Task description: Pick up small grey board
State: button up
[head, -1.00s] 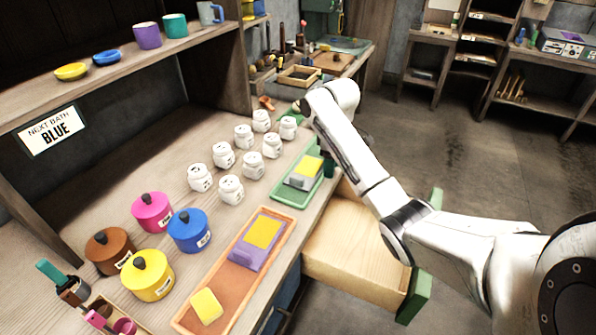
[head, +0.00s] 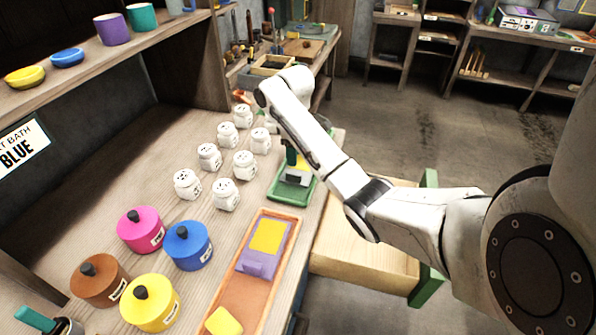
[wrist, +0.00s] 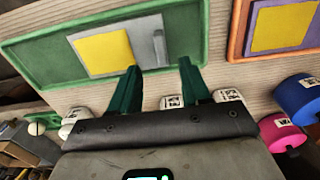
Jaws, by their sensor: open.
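The small grey board lies in a green tray at the right edge of the bench in the head view. A yellow square covers part of it. In the wrist view the small grey board (wrist: 156,52) shows its raised grey strip beside the yellow square (wrist: 103,52). The green tray (wrist: 35,62) surrounds it. My gripper (wrist: 158,68) is open, with its dark green fingers apart and nothing between them; the fingertips overlap the board's near edge. In the head view my gripper (head: 289,155) is over the tray and partly hides the board (head: 299,178). Contact cannot be told.
An orange tray (head: 232,290) holds a purple board (head: 262,263) with a yellow square. Several white jars (head: 226,194) stand left of the green tray. Coloured pots (head: 188,246) stand nearer. An open wooden drawer (head: 365,245) juts out below the bench.

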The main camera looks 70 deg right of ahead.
aim_at(294, 173)
notch_tip(294, 173, down, 5)
jog(key=b, duration=0.4)
jog(key=shift+f, duration=0.2)
jog(key=shift+w+f, duration=0.2)
jog(key=shift+f, duration=1.6)
grip_shut()
